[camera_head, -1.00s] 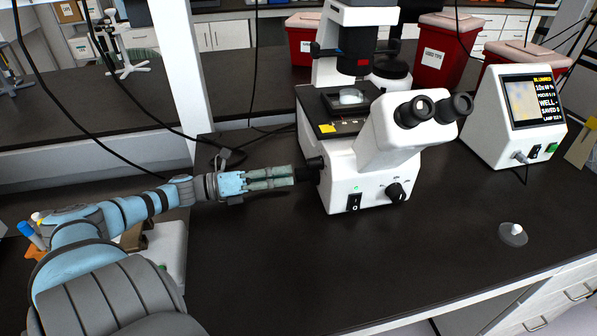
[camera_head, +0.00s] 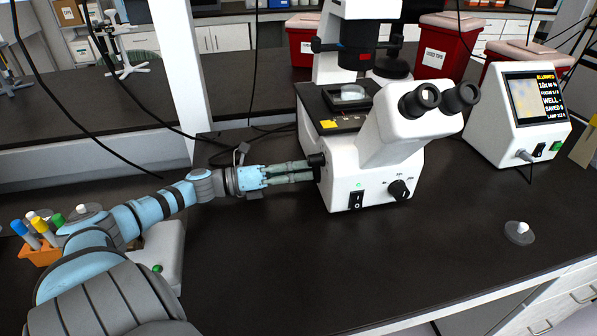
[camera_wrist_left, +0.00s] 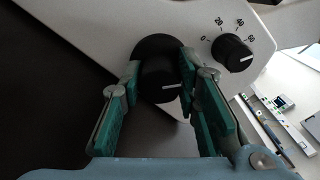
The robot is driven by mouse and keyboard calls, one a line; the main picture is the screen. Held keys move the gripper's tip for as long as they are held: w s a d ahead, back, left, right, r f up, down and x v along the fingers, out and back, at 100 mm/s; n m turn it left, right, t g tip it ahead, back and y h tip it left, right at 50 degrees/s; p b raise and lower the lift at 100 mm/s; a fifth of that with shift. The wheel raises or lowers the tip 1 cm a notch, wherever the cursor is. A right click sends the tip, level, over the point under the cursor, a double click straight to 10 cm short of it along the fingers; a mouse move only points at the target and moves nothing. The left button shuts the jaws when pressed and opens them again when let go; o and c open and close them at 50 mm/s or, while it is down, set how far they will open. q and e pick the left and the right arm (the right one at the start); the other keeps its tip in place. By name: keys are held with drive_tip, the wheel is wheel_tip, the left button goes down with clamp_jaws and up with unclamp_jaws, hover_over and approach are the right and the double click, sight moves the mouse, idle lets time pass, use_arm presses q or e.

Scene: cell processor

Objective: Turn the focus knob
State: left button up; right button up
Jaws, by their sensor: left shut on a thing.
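The white microscope (camera_head: 372,160) stands on the dark bench. Its black focus knob (camera_head: 317,160) sticks out of the left side of its base. My left gripper (camera_head: 312,171) reaches in from the left and its green fingers are shut on the focus knob. In the left wrist view the focus knob (camera_wrist_left: 160,84) sits between the two fingers, with a white mark on its face pointing right. My right gripper is in neither view now.
A smaller dial with a number scale (camera_wrist_left: 232,52) is on the microscope's front. A display unit (camera_head: 520,115) stands to the right. A small lidded dish (camera_head: 519,232) lies on the bench. An orange rack with coloured tubes (camera_head: 40,250) is at the left. The bench front is clear.

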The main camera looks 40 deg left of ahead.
use_arm(q)
drive_tip(key=shift+r+m+p, duration=0.1)
drive_tip(key=shift+m+p, duration=0.65)
drive_tip(key=shift+m, duration=0.25)
drive_tip(key=shift+m+p, duration=0.55)
drive_tip(key=shift+m, duration=0.65)
drive_tip(key=m+p, duration=0.1)
drive_tip(key=m, duration=0.4)
drive_tip(key=o, duration=1.2)
drive_tip(key=shift+s, duration=0.1)
